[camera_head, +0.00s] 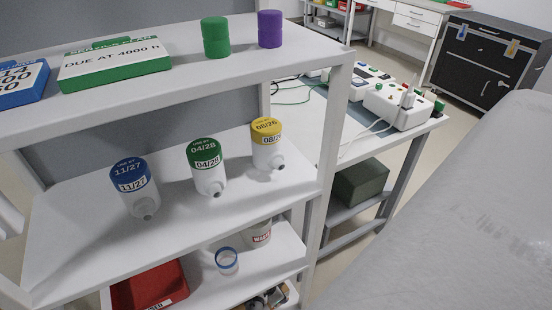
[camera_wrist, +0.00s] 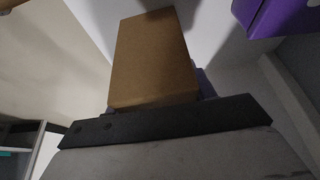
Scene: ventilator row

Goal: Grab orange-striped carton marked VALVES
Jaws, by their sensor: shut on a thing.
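A plain brown cardboard carton (camera_wrist: 152,60) fills the upper middle of the wrist view, right in front of the dark bar of my gripper (camera_wrist: 165,122). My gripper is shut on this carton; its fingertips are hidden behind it. No orange stripe or VALVES marking shows on the side facing the camera, so I cannot read which carton it is. A small bluish-purple edge shows behind its lower right. In the head view neither the carton nor my gripper can be seen.
A purple object (camera_wrist: 268,14) is close at the wrist view's upper right. In the head view, a white shelf (camera_head: 80,215) bears blue, green and yellow-capped bottles. A red bin (camera_head: 150,285) sits lower. A side table (camera_head: 345,135) holds white devices.

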